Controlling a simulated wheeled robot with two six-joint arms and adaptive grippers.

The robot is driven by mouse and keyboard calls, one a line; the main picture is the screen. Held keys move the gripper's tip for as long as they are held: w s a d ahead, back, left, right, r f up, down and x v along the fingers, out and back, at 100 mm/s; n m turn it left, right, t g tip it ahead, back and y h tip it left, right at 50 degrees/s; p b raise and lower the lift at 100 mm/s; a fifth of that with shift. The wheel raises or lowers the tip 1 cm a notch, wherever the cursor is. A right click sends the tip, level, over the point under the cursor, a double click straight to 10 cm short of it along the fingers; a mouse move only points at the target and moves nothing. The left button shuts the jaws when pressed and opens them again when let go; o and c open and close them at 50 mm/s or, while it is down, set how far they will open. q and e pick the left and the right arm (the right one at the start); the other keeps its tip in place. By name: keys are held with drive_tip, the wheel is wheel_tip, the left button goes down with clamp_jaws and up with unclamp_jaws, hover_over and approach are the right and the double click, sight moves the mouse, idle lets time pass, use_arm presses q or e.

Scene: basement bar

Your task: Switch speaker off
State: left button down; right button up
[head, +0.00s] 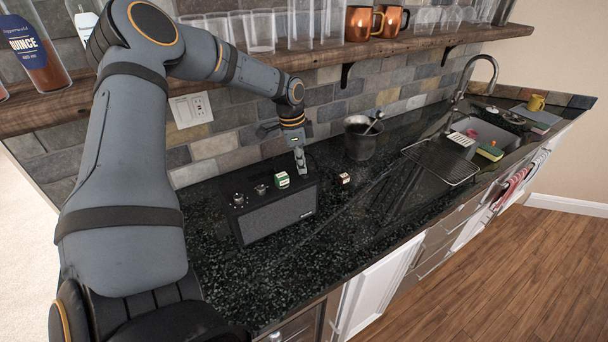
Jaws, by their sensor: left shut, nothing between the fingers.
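The black speaker (280,217) stands on the dark speckled counter, its grey grille facing the front. Knobs (238,199) show on the left part of its top. A small green and white cube (282,180) sits on the top, right of the knobs. My left gripper (301,168) is shut and empty, pointing down at the right rear part of the speaker's top. I cannot tell whether its fingertips touch the speaker. The switch itself is too small to make out. My right gripper is not in view.
A small white and brown cube (345,178) lies on the counter right of the speaker. A dark metal bucket (362,140) stands behind it. A wooden shelf (330,55) with glasses and copper mugs runs above. A drying rack (440,161) and sink are right. The front counter is clear.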

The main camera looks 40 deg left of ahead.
use_arm(q)
wheel_tip(320, 180, up, 7)
drive_tip(key=p, duration=0.4)
idle(0.6)
